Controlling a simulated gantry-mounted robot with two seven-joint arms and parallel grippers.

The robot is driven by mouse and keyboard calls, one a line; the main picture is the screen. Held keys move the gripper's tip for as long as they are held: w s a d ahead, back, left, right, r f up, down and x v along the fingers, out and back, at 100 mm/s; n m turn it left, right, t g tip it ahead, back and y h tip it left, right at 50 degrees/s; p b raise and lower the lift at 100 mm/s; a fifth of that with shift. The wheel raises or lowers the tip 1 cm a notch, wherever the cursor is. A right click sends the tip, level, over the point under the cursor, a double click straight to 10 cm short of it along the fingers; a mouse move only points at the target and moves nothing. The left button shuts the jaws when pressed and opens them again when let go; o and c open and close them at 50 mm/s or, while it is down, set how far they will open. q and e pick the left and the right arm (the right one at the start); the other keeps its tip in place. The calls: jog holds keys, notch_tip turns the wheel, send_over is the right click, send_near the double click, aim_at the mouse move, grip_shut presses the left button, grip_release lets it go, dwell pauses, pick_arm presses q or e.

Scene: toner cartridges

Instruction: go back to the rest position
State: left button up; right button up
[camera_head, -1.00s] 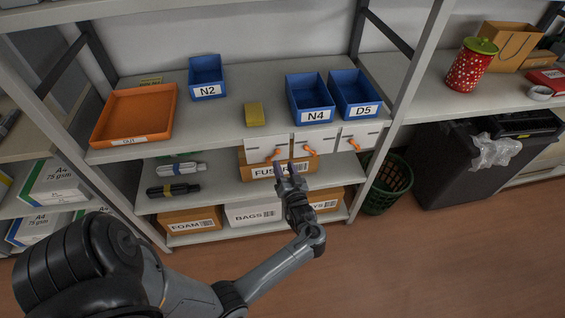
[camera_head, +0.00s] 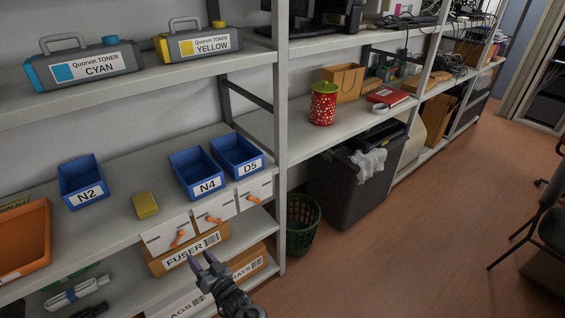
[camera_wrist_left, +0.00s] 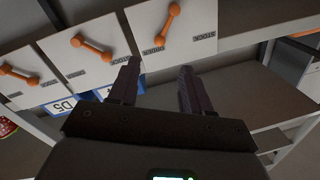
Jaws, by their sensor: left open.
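My left gripper (camera_head: 209,266) is low in the head view, in front of the shelf and beside the FUSER box (camera_head: 190,252). Its fingers are apart and nothing is between them. In the left wrist view the two fingers (camera_wrist_left: 157,88) stand apart with empty space between. White drawer fronts with orange handles (camera_head: 215,212) are close by, and they also show at the top of the wrist view (camera_wrist_left: 92,45). The gripper touches none of them that I can see. My right gripper is not in view.
Blue bins (camera_head: 196,174) and an orange tray (camera_head: 22,240) sit on the middle shelf. Toner cartridges (camera_head: 90,62) stand on the upper shelf. A green basket (camera_head: 302,226) and a dark bin (camera_head: 350,195) stand on the floor. Open floor lies to the right.

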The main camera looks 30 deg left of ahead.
pick_arm(q)
jog(key=s+a+f+m+t+h, duration=0.1)
jog(key=s+a+f+m+t, duration=0.2)
jog(key=s, duration=0.5)
jog(key=d+m+t+h, duration=0.2)
jog(key=d+m+h, duration=0.5)
jog(key=d+h, duration=1)
jog(key=s+d+r+m+g, duration=0.35)
jog(key=s+d+g, duration=0.25)
jog(key=s+d, duration=0.5)
notch_tip(320, 180, up, 38)
jog(key=w+d+n+p, duration=0.1)
jog(key=p, duration=3.6)
jog(key=shift+w+d+f+p, duration=0.15)
jog(key=shift+w+p, duration=0.05)
jog(key=shift+p, duration=0.1)
